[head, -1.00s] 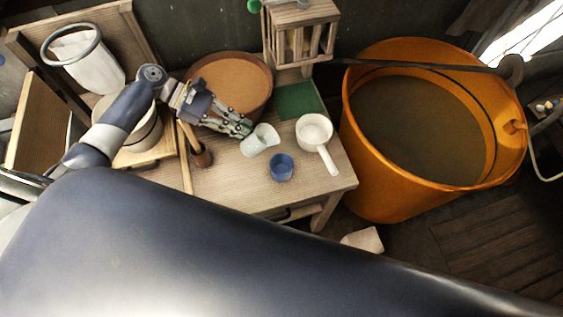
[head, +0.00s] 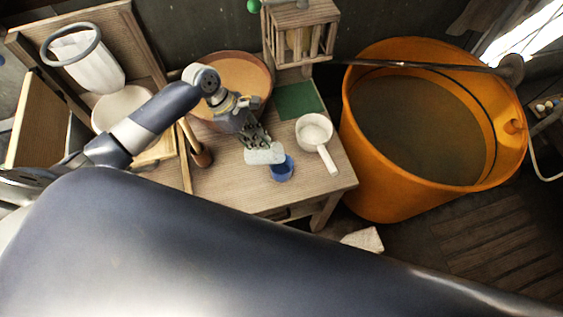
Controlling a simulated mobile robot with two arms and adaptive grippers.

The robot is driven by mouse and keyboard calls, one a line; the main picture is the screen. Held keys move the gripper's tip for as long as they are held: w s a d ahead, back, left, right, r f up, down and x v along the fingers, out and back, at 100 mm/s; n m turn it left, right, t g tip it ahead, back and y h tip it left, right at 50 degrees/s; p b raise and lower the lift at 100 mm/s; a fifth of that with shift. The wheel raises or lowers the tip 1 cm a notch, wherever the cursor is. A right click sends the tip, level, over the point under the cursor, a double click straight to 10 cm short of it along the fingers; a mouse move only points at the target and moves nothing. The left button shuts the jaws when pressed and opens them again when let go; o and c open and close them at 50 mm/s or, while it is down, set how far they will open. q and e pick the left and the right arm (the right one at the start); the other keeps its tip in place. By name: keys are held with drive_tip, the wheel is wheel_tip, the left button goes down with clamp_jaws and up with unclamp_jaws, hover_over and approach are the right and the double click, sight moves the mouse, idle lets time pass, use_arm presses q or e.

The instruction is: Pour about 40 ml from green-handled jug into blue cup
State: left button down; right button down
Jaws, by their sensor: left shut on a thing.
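My left gripper (head: 255,137) is shut on the pale jug (head: 264,155) and its fingers hide the handle. The jug is tilted on its side, with its right end at the rim of the blue cup (head: 283,171). I cannot tell whether the two touch. The blue cup stands upright on the wooden table (head: 230,185), and the jug partly covers its left side and opening. No stream of liquid can be made out, and the level in the cup is hidden. My right gripper is not in view.
A white handled pan (head: 315,133) stands right of the cup. A green mat (head: 299,100), a brown basin (head: 225,75) and a wooden rack (head: 298,32) are behind. A wooden mallet-like tool (head: 199,152) is at the left. A large orange tub (head: 400,190) stands beside the table.

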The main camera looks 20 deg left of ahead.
use_arm(q)
drive_tip(key=shift+d+r+y, duration=0.15)
drive_tip(key=shift+d+y, duration=0.25)
drive_tip(key=shift+y, duration=0.1)
drive_tip(key=shift+w+d+r+y, duration=0.1)
drive_tip(key=shift+d+r+y, duration=0.3)
drive_tip(key=shift+d+y, duration=0.15)
drive_tip(key=shift+a+r+y, duration=0.1)
drive_tip(key=shift+a+y, duration=0.25)
drive_tip(key=shift+a, duration=0.7)
drive_tip(key=shift+d+r+y, duration=0.25)
drive_tip(key=shift+d+y, duration=0.05)
drive_tip(key=shift+y, duration=0.4)
idle(1.0)
drive_tip(key=shift+a, duration=0.3)
drive_tip(key=a+h, duration=0.1)
drive_tip(key=a+f+h, duration=0.1)
drive_tip(key=h, duration=0.1)
drive_tip(key=shift+f, duration=0.25)
drive_tip(key=shift+a+h, duration=0.35)
drive_tip(key=shift+h, duration=0.05)
drive_tip(key=shift+a+r+t+h, duration=0.1)
drive_tip(key=shift+t+h, duration=0.2)
